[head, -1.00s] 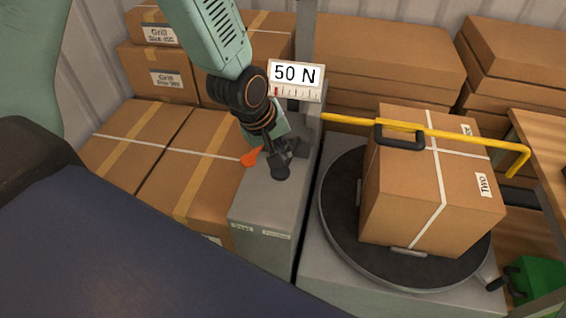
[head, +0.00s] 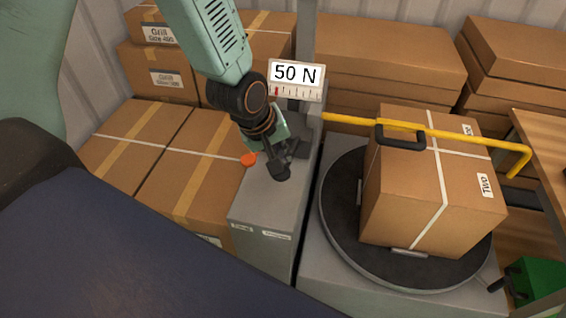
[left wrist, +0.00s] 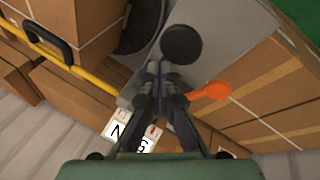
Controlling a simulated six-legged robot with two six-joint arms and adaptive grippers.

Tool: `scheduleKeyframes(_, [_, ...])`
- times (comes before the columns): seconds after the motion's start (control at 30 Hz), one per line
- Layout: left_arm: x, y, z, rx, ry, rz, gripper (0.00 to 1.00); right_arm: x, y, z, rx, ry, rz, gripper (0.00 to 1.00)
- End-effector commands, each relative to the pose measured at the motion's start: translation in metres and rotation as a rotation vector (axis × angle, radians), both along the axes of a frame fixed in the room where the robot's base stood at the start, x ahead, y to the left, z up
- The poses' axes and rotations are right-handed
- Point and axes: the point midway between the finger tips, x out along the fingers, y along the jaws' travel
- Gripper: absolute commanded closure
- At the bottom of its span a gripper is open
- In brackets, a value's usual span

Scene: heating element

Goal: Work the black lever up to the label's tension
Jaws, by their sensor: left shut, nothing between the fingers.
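The black lever's round dark knob (left wrist: 181,45) shows in the left wrist view, just beyond my fingertips. In the head view the knob (head: 279,172) is at the lower end of my left gripper (head: 286,158), over the grey machine top (head: 263,205). My left gripper (left wrist: 156,72) is shut and empty; its fingers partly hide the lever, and I cannot tell whether they touch it. The white label (head: 295,74) reads "50 N", with a scale below and a red mark near its left end. My right gripper is not in view.
An orange handle (head: 249,160) is close to my left gripper. A taped carton (head: 410,195) sits on the round dark turntable (head: 343,240), with a yellow bar (head: 470,137) across it. Stacked cartons (head: 190,150) crowd the left; a green object (head: 540,280) is at lower right.

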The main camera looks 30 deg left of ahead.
Motion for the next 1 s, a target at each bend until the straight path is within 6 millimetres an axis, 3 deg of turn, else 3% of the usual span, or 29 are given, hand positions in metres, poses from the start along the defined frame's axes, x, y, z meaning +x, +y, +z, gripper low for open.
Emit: scheduleKeyframes(1.0, [-0.0042, -0.001, -0.0103, 0.001, 0.001, 0.0, 1.0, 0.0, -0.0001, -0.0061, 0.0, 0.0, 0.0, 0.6])
